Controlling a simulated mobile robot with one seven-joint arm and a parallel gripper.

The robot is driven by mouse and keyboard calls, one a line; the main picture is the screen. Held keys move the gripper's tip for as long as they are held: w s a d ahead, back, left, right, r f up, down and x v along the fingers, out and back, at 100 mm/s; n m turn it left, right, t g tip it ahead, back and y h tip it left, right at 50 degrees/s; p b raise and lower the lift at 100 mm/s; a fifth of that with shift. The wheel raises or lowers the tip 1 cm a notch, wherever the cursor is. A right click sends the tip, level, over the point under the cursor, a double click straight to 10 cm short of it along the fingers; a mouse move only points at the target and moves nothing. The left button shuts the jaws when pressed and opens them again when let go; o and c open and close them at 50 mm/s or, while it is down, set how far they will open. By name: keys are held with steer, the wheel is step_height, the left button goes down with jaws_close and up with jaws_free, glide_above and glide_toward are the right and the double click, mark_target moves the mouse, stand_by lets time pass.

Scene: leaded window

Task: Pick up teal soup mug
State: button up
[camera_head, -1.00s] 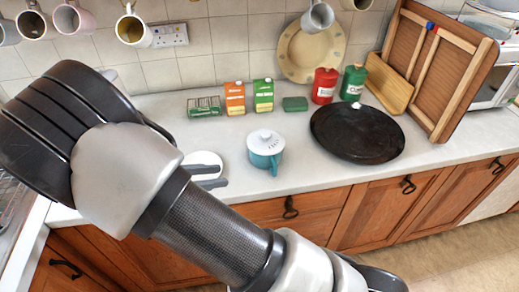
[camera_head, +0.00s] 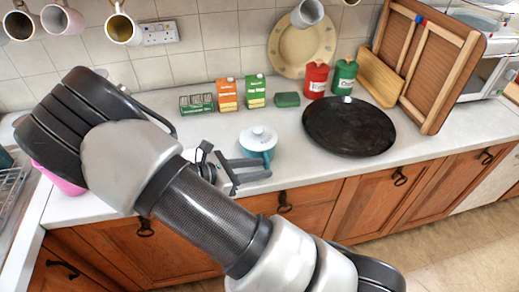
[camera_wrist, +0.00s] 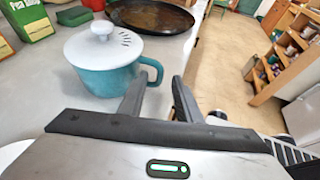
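The teal soup mug (camera_head: 260,141) with a white knobbed lid stands upright on the pale worktop. In the wrist view the mug (camera_wrist: 103,80) is at upper left, its handle pointing right. My gripper (camera_head: 267,167) is open and empty at the mug's near side. In the wrist view the open fingertips (camera_wrist: 157,82) lie on either side of the handle's line of sight. I cannot tell whether they touch the mug. In the head view my fingers cover the mug's lower part.
A dark round pan (camera_head: 348,126) lies right of the mug. Green and orange cartons (camera_head: 228,95), a green box (camera_head: 287,99) and red and green canisters (camera_head: 316,80) stand behind. Mugs (camera_head: 122,28) hang above. A pink item (camera_head: 62,180) shows beside my arm at left.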

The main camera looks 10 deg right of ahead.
steer(key=shift+w+d+f, duration=0.15)
steer(key=shift+d+f, duration=0.15)
steer(key=shift+d, duration=0.35)
steer(key=shift+r, duration=0.1)
jaws_close()
